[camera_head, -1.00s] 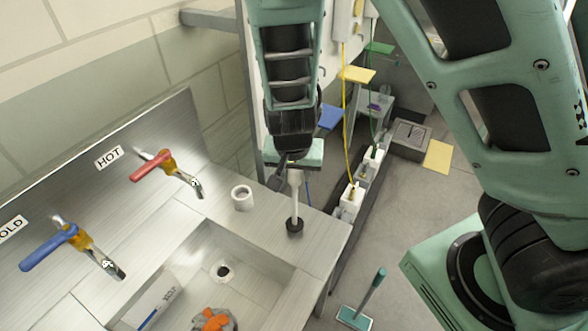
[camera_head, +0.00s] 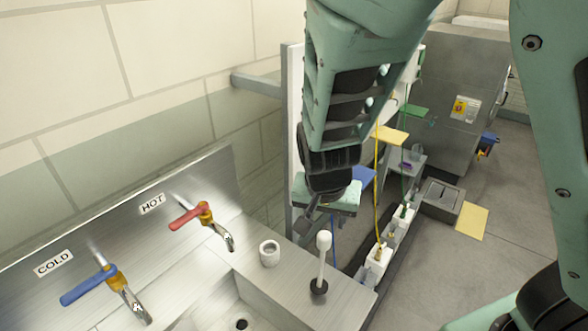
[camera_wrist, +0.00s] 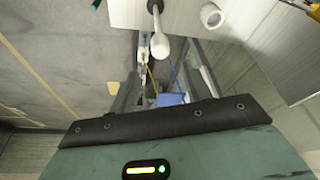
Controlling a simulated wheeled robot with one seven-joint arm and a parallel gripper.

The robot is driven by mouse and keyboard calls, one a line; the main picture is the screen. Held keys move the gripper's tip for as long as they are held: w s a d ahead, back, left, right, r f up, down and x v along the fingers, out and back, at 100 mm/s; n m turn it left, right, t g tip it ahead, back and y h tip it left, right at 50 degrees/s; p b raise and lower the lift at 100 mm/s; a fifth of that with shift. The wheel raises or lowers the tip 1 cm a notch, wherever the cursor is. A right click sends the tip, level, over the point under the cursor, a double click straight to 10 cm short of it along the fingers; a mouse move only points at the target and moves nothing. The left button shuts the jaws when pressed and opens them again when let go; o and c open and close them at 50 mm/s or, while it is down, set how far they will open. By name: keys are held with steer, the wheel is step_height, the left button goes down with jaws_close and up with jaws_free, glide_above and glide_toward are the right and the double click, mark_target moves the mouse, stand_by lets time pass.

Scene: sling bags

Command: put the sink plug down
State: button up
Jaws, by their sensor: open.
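The sink plug (camera_head: 320,266) has a white handle with a rounded top and a dark round base. It stands upright on the metal counter (camera_head: 345,300), to the right of the sink basin and near the counter's right side. It also shows in the wrist view (camera_wrist: 163,40), near the top. My gripper (camera_head: 312,222) is open and empty, above and behind the plug's handle in the head view, and seems to be clear of it. Its fingers are partly hidden by the wrist in the head view.
A white ring-shaped cup (camera_head: 269,253) stands left of the plug. A red HOT tap (camera_head: 205,220) and a blue COLD tap (camera_head: 105,288) are at the back left. The sink drain (camera_head: 241,324) is at the bottom edge. White boxes with cables (camera_head: 379,256) stand beyond the counter's right edge.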

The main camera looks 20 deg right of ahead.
steer(key=s+a+r+n+g+y, duration=0.1)
steer(key=s+a+r+n, duration=0.1)
steer(key=s+r+n, duration=0.2)
steer(key=s+a+r+n+g+y, duration=0.1)
steer(key=s+r+n, duration=0.4)
steer(key=s+n, duration=0.5)
steer(key=shift+s+a+g, duration=0.5)
steer(key=shift+s+a, duration=0.35)
steer(key=shift+s, duration=0.85)
step_height(320, 180, down, 17)
steer(key=b, duration=1.6)
steer(key=shift+r, duration=0.15)
